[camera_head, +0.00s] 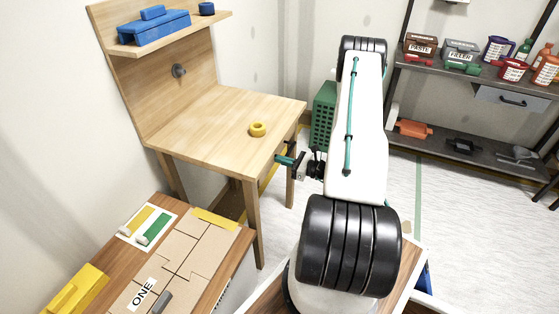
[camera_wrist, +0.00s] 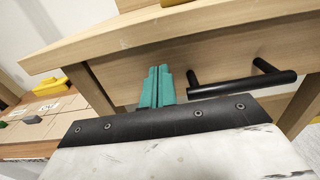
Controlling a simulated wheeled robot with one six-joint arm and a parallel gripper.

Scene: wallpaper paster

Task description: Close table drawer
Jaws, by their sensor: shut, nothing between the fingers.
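The wooden table (camera_head: 205,128) with a tall back panel stands left of my arm in the head view. Its drawer front (camera_wrist: 222,62) shows in the wrist view, below the overhanging tabletop edge. A black bar handle (camera_wrist: 245,84) is on the drawer front. No clear gap shows between drawer and table frame; I cannot tell how far in it sits. My gripper (camera_head: 280,159) has teal fingers, shut and empty, at the table's front edge. In the wrist view the fingertips (camera_wrist: 158,70) point at the drawer front, left of the handle. Contact cannot be told.
A yellow ring (camera_head: 257,130) lies on the tabletop. A blue toolbox (camera_head: 154,28) sits on the upper shelf. A green crate (camera_head: 323,115) stands behind my arm. Shelves (camera_head: 475,77) with bottles are at right.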

